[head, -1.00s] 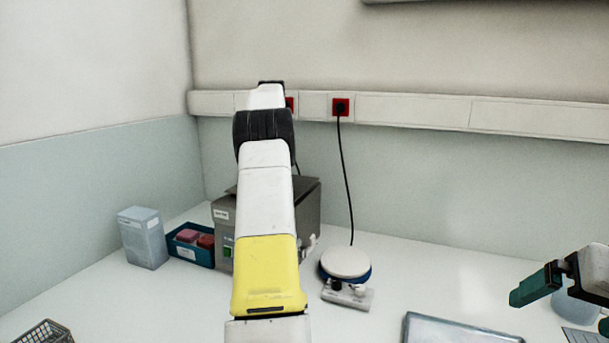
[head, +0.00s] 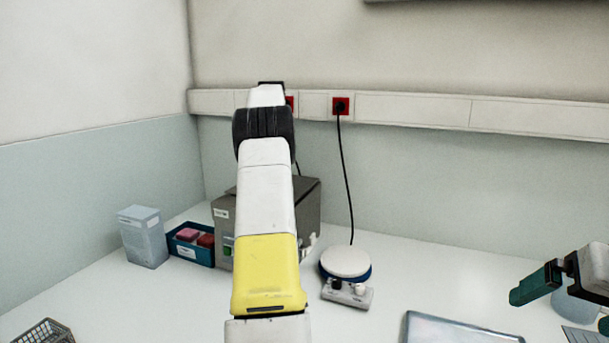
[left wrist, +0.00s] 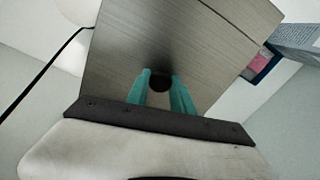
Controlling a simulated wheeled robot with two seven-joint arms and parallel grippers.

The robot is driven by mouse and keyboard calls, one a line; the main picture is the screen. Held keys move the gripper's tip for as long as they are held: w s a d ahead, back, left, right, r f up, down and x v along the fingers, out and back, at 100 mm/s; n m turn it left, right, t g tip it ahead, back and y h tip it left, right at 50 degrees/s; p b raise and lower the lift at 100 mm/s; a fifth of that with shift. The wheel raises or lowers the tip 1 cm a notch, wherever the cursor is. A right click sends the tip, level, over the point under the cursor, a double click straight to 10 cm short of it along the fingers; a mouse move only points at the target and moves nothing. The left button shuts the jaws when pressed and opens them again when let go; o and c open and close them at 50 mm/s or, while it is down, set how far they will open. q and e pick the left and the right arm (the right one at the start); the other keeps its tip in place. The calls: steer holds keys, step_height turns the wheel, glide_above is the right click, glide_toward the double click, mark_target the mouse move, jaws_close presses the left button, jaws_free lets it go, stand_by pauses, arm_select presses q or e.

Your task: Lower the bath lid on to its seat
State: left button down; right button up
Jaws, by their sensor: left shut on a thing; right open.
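The water bath (head: 306,205) is a grey metal box on the bench, mostly hidden in the head view behind my left arm. Its brushed-metal lid (left wrist: 200,50) fills much of the left wrist view. My left gripper (left wrist: 160,85) has teal fingers shut on the dark round knob (left wrist: 160,83) of the lid. I cannot tell whether the lid touches its seat. In the head view the left gripper is hidden behind the arm. My right gripper (head: 570,300) is at the right edge, with teal fingers apart and empty, away from the bath.
Left of the bath stand a blue bin with pink and red items (head: 190,248) and a pale box (head: 142,238). Right of it is a round white-topped hotplate (head: 346,262) with a black cable (head: 346,180).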

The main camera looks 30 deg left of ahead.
arm_select(q)
steer(key=shift+f, duration=0.25)
stand_by(0.5)
steer(key=c, duration=1)
jaws_free()
steer(key=shift+c, duration=0.2)
steer(key=shift+o, duration=0.2)
steer(key=o, duration=0.4)
steer(key=shift+o, duration=0.2)
steer(key=shift+r, duration=1.5)
